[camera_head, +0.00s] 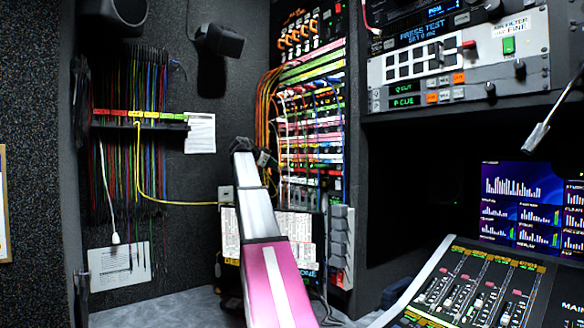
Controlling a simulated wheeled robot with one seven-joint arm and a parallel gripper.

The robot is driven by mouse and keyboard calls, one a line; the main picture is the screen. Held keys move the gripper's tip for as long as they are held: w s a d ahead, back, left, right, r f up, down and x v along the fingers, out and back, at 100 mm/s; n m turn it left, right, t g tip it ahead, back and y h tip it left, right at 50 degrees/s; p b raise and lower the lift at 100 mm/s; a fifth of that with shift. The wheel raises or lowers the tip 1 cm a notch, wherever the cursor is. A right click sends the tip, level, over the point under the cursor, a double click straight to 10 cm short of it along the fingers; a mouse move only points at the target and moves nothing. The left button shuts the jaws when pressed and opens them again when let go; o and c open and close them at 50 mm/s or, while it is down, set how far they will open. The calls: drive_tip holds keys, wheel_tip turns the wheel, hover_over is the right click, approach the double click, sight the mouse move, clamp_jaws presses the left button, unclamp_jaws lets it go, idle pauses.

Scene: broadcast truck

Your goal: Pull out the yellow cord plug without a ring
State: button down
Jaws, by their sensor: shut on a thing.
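A yellow cord (152,199) hangs from the cable rack (110,124) on the left wall. It drops, then runs right, nearly level, to a small grey box-like part (226,194) beside my arm. My arm hides what lies beyond. My gripper (267,158) is at the left edge of the patch panel (312,150), small and partly hidden by my wrist. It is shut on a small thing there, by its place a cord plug. The plug, and any ring on it, are too small to make out.
Orange cords (264,105) hang in a bundle close to my gripper. Red, blue and white cords cross the panel. A mixing desk (470,290) and screens (530,205) fill the right. A white loose cord (115,238) hangs at left. The wall between rack and panel is mostly clear.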

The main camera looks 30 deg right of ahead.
drive_tip(key=shift+a, duration=0.15)
drive_tip(key=shift+s+a, duration=0.2)
drive_tip(key=shift+a, duration=1.1)
drive_tip(key=shift+a, duration=0.15)
